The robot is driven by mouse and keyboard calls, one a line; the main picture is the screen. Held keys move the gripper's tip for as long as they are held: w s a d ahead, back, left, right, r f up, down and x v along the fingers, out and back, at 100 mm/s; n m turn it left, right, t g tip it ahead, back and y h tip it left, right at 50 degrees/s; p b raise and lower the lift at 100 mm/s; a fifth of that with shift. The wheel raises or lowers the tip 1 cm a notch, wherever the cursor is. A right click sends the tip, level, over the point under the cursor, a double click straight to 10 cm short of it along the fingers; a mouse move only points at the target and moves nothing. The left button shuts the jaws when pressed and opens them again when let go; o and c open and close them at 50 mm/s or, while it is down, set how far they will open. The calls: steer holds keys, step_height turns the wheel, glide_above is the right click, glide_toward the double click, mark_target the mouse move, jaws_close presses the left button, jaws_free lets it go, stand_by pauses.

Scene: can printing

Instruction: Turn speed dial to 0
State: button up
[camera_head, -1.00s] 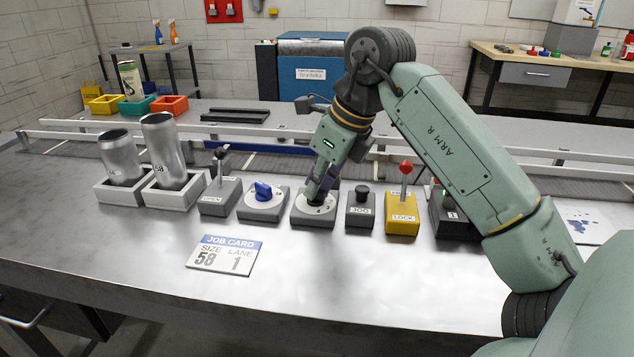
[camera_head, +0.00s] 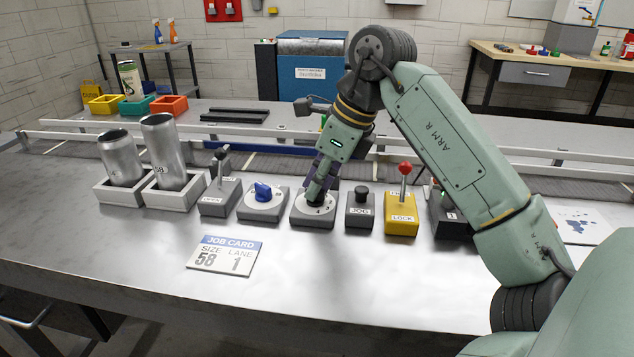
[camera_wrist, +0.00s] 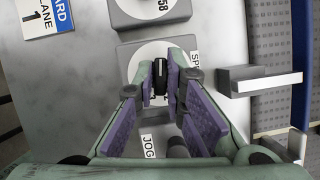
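The speed dial (camera_head: 313,217) is a grey box with a pale round face, in the middle of the control row. In the wrist view its face (camera_wrist: 140,55) lies under my fingers, beside a label reading "SPE...". Its black knob (camera_wrist: 160,80) sits between my fingertips. My gripper (camera_wrist: 160,84) points down and is shut on the knob, one purple-padded finger on each side.
A blue-knob dial (camera_head: 263,192) stands left of it and the JOG button box (camera_head: 360,211) close on its right. The yellow LOCK lever box (camera_head: 401,222) is further right. A job card (camera_head: 225,254) lies in front. Two cans (camera_head: 163,155) stand in holders at left.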

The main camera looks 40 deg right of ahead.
steer(key=o, duration=0.4)
steer(key=shift+r, duration=0.1)
steer(key=v, duration=1.1)
steer(key=shift+s+r, duration=0.15)
steer(key=shift+r, duration=0.2)
steer(key=shift+d, duration=0.1)
